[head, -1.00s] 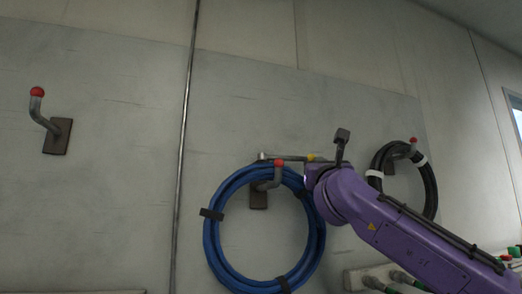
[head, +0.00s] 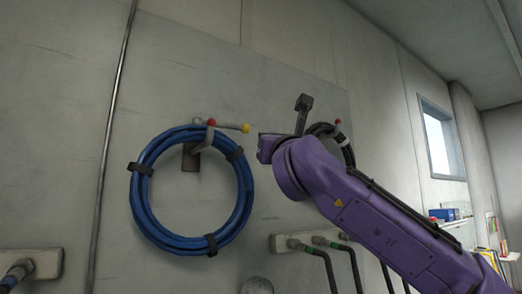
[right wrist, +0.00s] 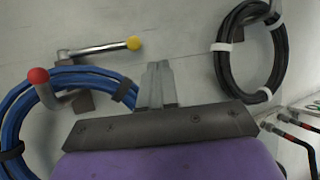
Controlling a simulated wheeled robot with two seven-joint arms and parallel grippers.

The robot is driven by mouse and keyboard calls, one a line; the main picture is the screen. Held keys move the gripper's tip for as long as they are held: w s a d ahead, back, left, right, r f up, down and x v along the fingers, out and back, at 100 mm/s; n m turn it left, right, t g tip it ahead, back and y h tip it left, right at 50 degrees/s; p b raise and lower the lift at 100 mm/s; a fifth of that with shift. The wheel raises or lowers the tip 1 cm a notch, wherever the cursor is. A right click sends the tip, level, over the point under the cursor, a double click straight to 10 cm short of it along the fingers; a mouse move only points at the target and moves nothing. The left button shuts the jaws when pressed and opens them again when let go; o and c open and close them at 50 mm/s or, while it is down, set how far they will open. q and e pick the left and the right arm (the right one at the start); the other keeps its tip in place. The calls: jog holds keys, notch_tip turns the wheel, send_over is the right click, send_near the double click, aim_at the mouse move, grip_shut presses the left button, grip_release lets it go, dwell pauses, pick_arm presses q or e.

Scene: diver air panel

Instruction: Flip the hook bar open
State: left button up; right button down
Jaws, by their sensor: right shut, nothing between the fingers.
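The hook bar (head: 230,125) is a thin metal rod with a yellow ball (head: 245,128) at its right end. It lies roughly level above the blue hose coil. In the right wrist view the bar (right wrist: 95,49) points right, and its yellow end is apart from the hook's red tip (right wrist: 38,75). The hook (head: 207,140) holds the blue hose coil (head: 140,205). My right gripper (right wrist: 157,66) is shut and empty, right of the yellow ball with a gap between them. Its fingers are hard to make out in the head view. My left gripper is out of view.
A black hose coil (right wrist: 222,70) with white bands hangs on another red-tipped hook to the right. Below are pipe fittings with hoses (head: 310,243). A vertical metal pipe (head: 110,130) runs along the wall at left. The wall above the bar is clear.

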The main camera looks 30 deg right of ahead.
jog(key=s+f, duration=0.1)
jog(key=s+f+b, duration=0.1)
jog(key=shift+s, duration=0.3)
dwell(0.4)
